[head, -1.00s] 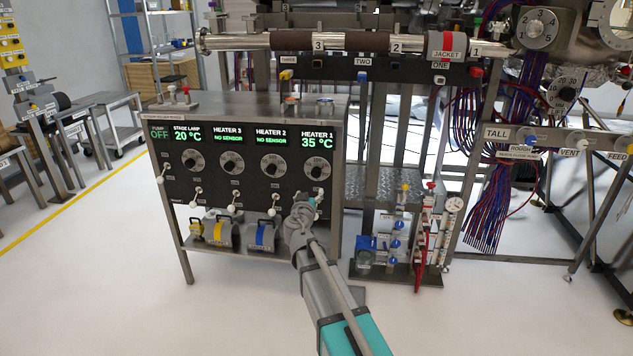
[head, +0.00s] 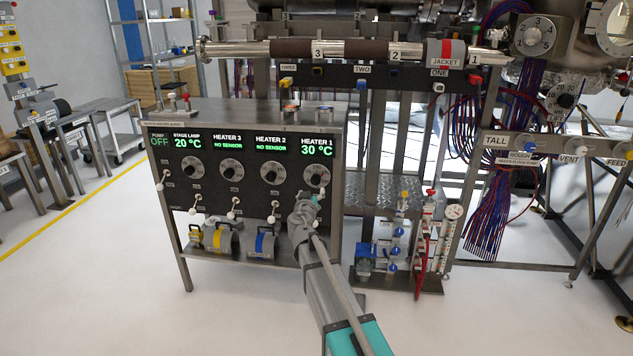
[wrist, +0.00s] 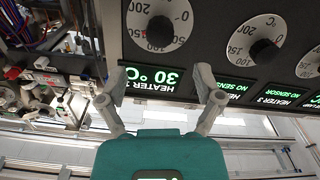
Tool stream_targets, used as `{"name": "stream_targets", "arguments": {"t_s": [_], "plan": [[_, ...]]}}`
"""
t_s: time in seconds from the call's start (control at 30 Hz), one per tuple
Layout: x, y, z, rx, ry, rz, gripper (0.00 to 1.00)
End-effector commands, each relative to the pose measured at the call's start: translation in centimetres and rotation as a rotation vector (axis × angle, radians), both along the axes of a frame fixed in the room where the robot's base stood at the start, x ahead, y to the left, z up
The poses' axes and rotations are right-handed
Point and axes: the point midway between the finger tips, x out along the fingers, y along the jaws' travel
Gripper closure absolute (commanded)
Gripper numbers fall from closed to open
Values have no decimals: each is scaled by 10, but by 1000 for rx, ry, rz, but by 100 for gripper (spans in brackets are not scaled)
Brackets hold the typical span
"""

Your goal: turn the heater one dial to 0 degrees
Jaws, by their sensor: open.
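The heater 1 dial (head: 317,175) is a pale round scale with a black knob, at the right end of the black panel. The heater 1 display (head: 317,149) above it reads 30 °C. My gripper (head: 306,202) is just below the dial in the head view and partly covers the panel there. The wrist view is upside down. In it my gripper (wrist: 160,83) is open, its two fingers spread on either side of the heater 1 display (wrist: 155,78). The heater 1 dial (wrist: 160,27) lies beyond the fingertips, with nothing between the fingers that I can see.
The heater 2 dial (head: 270,172), heater 3 dial (head: 231,169) and stage lamp dial (head: 192,167) sit in a row to the left. White-knobbed levers (head: 232,214) hang below them. A red-and-white valve stand (head: 428,240) is on the right. The floor in front is clear.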

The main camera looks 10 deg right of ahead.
Motion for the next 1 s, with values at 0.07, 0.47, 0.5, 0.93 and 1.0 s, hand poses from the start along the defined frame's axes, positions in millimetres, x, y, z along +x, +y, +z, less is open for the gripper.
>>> {"name": "stream_targets", "arguments": {"t_s": [0.07,0.47,0.5,0.93,1.0], "plan": [[16,-4,0,0,0,-1,16],[70,-22,0,0,0,0,16],[73,-23,0,0,0,0,16],[84,-27,0,0,0,1,16],[84,-27,0,0,0,1,16]]}}
